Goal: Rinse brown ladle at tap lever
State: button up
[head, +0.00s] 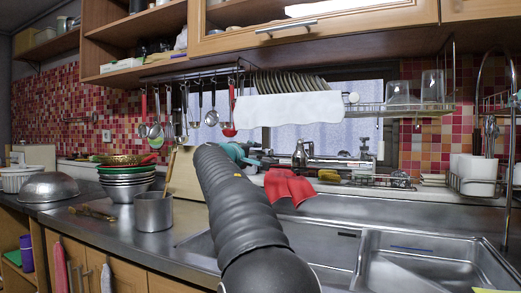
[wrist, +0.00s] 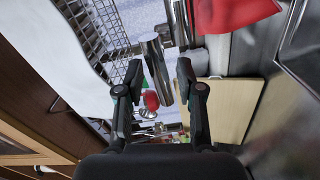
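Several utensils hang from the rail (head: 195,75) at the back wall, among them a red ladle (head: 229,128). I cannot make out which one, if any, is the brown ladle. The chrome tap (head: 301,153) stands behind the sink; its lever is too small to tell apart. My gripper (wrist: 158,68) is open in the wrist view, its two dark fingers well apart. A shiny metal cylinder (wrist: 156,62) shows between the fingertips, with visible gaps on both sides. In the head view my arm hides most of the gripper, which is left of the tap.
A red cloth (head: 289,187) hangs at the sink's back edge. A metal pot (head: 153,211) and stacked bowls (head: 126,184) stand on the counter at left. A cutting board (head: 184,174) leans behind my arm. A dish rack (head: 395,107) hangs above. The right sink basin (head: 425,262) looks clear.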

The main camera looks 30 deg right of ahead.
jog(key=shift+p+x, duration=0.6)
jog(key=shift+x, duration=1.95)
grip_shut()
jog(key=shift+s, duration=0.1)
